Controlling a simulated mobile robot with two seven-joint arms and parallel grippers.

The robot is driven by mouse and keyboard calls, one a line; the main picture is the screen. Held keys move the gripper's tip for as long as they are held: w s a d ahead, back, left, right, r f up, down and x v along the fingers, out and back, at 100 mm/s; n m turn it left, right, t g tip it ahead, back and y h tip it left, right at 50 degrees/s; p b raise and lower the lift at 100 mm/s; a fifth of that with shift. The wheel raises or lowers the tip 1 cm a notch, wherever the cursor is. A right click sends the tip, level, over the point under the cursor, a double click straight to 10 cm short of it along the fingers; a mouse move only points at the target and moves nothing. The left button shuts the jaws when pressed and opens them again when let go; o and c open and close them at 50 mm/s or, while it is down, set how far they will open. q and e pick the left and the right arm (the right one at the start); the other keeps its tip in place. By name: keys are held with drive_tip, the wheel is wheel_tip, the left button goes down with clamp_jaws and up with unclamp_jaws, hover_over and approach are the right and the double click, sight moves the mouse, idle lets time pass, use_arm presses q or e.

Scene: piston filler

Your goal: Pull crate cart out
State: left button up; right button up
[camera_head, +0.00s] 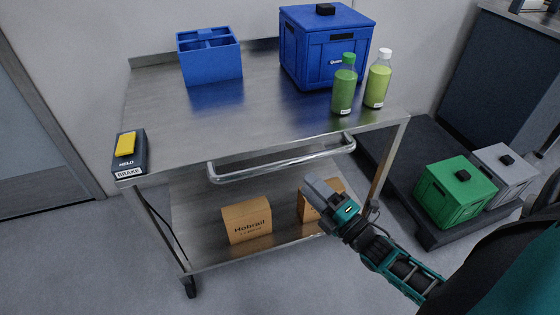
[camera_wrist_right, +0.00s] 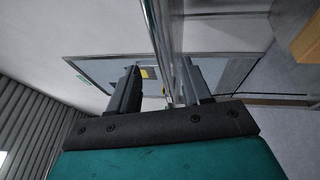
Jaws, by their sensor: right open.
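The crate cart is a steel trolley (camera_head: 190,130) with a top deck, a lower shelf and a tubular push handle (camera_head: 285,166) along its near side. My right gripper (camera_head: 316,187) is just below and in front of the handle's right half. In the right wrist view the gripper (camera_wrist_right: 160,85) is open and empty. The steel bar (camera_wrist_right: 158,40) runs up the picture between its two fingers; I cannot tell how deep it sits. A dark brake box (camera_head: 129,162) with a yellow button is at the top deck's left front corner. My left gripper is not in view.
On the top deck stand an open blue crate (camera_head: 209,62), a lidded blue crate (camera_head: 310,58) and two green bottles (camera_head: 344,88). Two cardboard boxes (camera_head: 246,222) lie on the lower shelf. At right, a dark low platform (camera_head: 400,165) holds green and grey crates. Left floor is clear.

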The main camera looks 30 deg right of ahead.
drive_tip(key=b, duration=0.1)
approach(259, 150)
drive_tip(key=w+d, duration=0.2)
drive_tip(key=w, duration=0.3)
drive_tip(key=shift+s+r, duration=0.1)
drive_tip(key=shift+r, duration=0.4)
drive_tip(key=shift+c, duration=0.4)
drive_tip(key=c, duration=0.3)
clamp_jaws()
